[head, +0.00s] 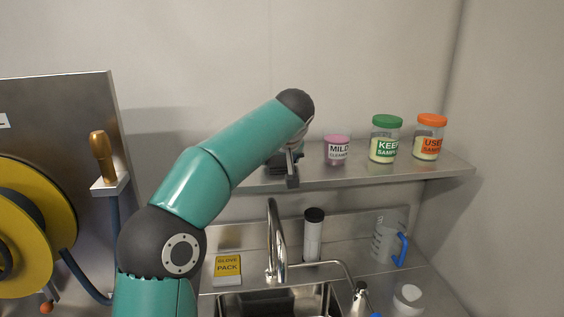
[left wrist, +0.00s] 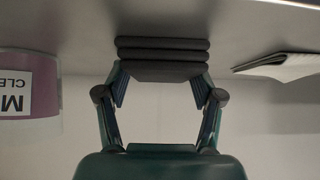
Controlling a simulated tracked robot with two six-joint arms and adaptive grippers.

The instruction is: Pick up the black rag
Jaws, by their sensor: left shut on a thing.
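The black rag (left wrist: 162,58) is a folded dark stack in the middle of the left wrist view. My left gripper (left wrist: 162,84) has its two fingers on either side of the rag's near edge and is shut on it. In the head view, my left gripper (head: 291,165) is over the wall shelf, and the dark rag (head: 275,173) shows partly behind it. The rag looks to be at shelf level; whether it touches the shelf is unclear. My arm hides part of it. My right gripper is in neither view.
On the shelf (head: 350,177), a pink jar (head: 337,150), a green-lidded jar (head: 385,139) and an orange-lidded jar (head: 430,137) stand to the right. A pale folded item (left wrist: 285,66) lies beside the rag. Below are a tall faucet (head: 274,240) and sink.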

